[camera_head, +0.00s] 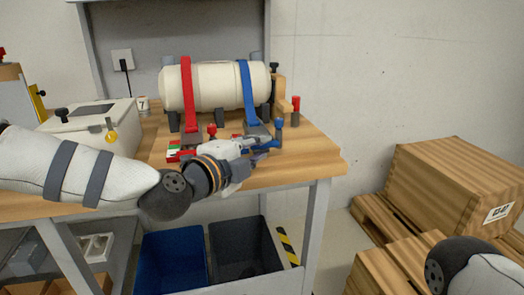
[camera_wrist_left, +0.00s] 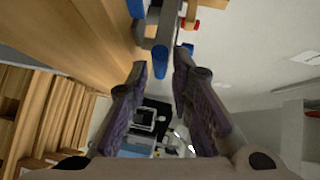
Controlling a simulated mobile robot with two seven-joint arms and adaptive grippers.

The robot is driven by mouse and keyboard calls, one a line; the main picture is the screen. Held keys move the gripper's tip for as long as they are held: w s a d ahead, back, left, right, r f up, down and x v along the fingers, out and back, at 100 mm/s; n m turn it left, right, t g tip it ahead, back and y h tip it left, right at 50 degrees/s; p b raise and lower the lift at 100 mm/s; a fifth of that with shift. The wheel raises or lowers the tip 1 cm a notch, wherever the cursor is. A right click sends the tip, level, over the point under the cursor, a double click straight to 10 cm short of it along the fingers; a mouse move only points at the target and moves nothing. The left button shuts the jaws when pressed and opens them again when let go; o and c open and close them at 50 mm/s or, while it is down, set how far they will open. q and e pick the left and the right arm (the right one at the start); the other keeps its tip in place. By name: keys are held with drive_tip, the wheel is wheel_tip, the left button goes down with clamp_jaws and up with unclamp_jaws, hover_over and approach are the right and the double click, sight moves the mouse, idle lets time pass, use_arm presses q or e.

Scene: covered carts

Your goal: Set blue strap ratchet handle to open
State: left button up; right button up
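A white cylinder (camera_head: 218,86) lies on the workbench under a red strap (camera_head: 188,92) and a blue strap (camera_head: 247,88). A blue-tipped upright handle (camera_head: 279,126) stands at the ratchet's right side. In the left wrist view, my left gripper (camera_wrist_left: 161,65) is open, its purple fingers on either side of a rounded blue handle end (camera_wrist_left: 160,62). Contact cannot be told. My right gripper is out of view.
A red-capped post (camera_head: 295,108) and wooden upright (camera_head: 279,92) stand right of the cylinder. A white case (camera_head: 92,122) is at left. Blue (camera_head: 174,258) and grey (camera_head: 240,245) bins sit below. Wooden crates (camera_head: 450,185) stand at right.

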use_arm(q)
drive_tip(key=shift+x, duration=1.15)
clamp_jaws()
